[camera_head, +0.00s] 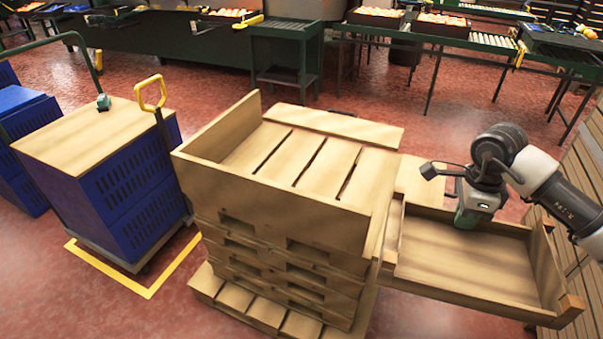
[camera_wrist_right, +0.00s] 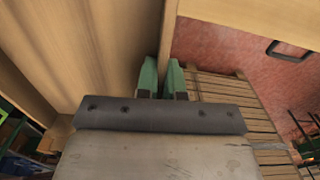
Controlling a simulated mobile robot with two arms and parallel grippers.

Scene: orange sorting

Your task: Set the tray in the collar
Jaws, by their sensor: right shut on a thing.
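The tray (camera_head: 470,272) is a shallow, light wooden box with low walls, to the right of the pallet stack. My right gripper (camera_head: 470,215) is shut on the tray's far wall. In the right wrist view its green fingertips (camera_wrist_right: 162,78) pinch the wooden wall (camera_wrist_right: 141,40) between them. The collar (camera_head: 275,205) is a wooden frame on top of the stack, with a tall wall at its left and slats showing inside it. The tray's left end is close beside the stack's right side; I cannot tell whether they touch. My left gripper is not in view.
Blue crates with a wooden lid (camera_head: 95,137) stand on a cart with a yellow handle (camera_head: 151,92) at the left. A slatted wooden stack (camera_head: 585,170) stands close at the right edge. Conveyors with orange trays (camera_head: 440,25) line the back. Red floor lies between.

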